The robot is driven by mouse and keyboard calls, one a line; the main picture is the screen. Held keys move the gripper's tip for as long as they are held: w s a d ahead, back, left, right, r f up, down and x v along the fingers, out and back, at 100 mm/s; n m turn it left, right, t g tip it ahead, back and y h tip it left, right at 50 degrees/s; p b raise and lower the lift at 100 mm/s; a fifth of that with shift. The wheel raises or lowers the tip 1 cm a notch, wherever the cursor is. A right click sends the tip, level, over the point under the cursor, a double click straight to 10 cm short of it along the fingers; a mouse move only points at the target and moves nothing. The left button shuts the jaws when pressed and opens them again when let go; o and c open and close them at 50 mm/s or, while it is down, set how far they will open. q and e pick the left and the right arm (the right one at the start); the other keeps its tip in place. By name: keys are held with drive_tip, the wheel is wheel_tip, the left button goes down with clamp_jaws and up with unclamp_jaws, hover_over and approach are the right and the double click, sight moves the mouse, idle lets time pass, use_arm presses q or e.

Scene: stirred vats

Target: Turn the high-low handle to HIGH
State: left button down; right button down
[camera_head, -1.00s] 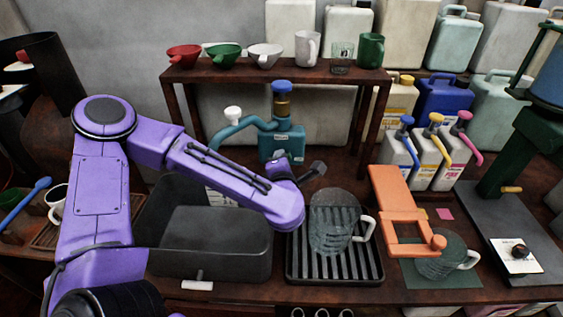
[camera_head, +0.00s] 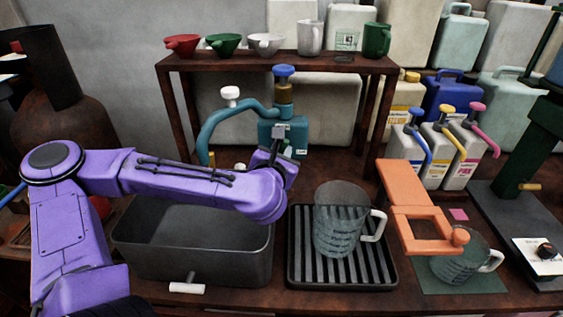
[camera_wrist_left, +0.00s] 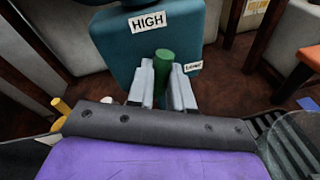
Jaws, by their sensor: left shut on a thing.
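The teal pump body (camera_head: 268,128) stands under the shelf, with a curved spout and a blue-topped cap. In the left wrist view its front (camera_wrist_left: 118,40) carries a HIGH label (camera_wrist_left: 148,21) and a smaller label (camera_wrist_left: 192,67) at lower right that I cannot read surely. A green high-low handle (camera_wrist_left: 164,68) sticks out below the HIGH label, nearer the smaller label. My left gripper (camera_wrist_left: 162,88) is shut on this handle, one pale finger on each side. In the head view the left gripper (camera_head: 277,142) is at the pump's front, and the handle is hidden there. My right gripper is not in view.
A grey basin (camera_head: 195,262) stands below my left arm. A glass jug (camera_head: 338,232) stands on a black slatted tray (camera_head: 378,278). An orange bracket (camera_head: 405,190) is to the right, above another glass jug (camera_head: 462,263). The dark shelf (camera_head: 225,66) overhangs the pump.

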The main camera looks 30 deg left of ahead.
use_arm(q)
drive_tip(key=shift+f+n+t+h+b, duration=0.2)
drive_tip(key=shift+n+t+h+b, duration=0.25)
drive_tip(key=shift+n+b, duration=1.4)
drive_tip(key=shift+b, duration=0.3)
drive_tip(key=c, duration=1)
unclamp_jaws()
drive_tip(key=shift+r, duration=0.1)
